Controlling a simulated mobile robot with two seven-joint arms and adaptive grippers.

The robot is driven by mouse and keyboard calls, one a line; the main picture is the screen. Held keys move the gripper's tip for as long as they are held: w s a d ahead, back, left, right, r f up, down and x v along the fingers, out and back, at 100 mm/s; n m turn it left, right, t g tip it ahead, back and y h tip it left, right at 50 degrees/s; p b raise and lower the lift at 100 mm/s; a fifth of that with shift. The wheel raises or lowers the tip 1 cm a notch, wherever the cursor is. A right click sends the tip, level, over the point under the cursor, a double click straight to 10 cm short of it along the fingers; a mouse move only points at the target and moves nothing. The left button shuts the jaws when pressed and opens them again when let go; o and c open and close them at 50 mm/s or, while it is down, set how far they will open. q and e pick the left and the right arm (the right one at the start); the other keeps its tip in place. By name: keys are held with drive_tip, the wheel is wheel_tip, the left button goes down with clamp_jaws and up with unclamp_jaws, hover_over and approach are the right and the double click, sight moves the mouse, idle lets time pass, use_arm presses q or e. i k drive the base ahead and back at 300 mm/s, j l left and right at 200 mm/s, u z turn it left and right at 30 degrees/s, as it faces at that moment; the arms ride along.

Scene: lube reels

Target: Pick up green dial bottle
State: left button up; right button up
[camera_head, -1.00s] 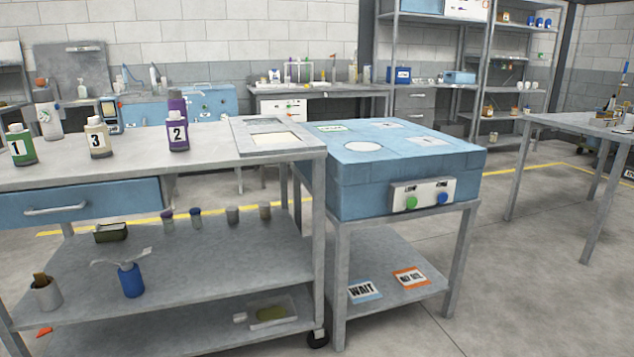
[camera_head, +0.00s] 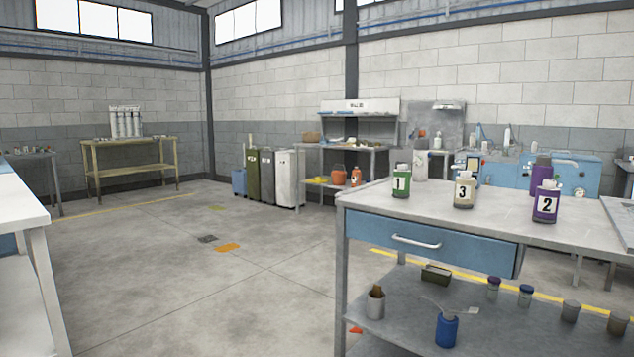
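A green bottle (camera_head: 401,181) with a white label reading 1 stands upright near the left end of the grey workbench (camera_head: 490,218). A grey-brown bottle (camera_head: 464,190) labelled 3 stands to its right. A purple bottle (camera_head: 545,203) labelled 2 stands further right, with another purple container (camera_head: 541,173) behind it. No dial can be made out on the green bottle at this size. Neither of my grippers is in view.
A white table (camera_head: 18,208) stands at the left edge. The floor (camera_head: 220,285) between them is open. Bins (camera_head: 267,177) stand by the back wall.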

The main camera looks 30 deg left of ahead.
sight(402, 180)
drive_tip(key=u, duration=0.45)
drive_tip(key=i+j+z, duration=0.25)
drive_tip(key=i+j, duration=0.2)
drive_tip(key=j, duration=0.3)
drive_tip(key=i+j+z, duration=0.15)
drive_tip(key=j, duration=0.25)
drive_tip(key=i, duration=0.05)
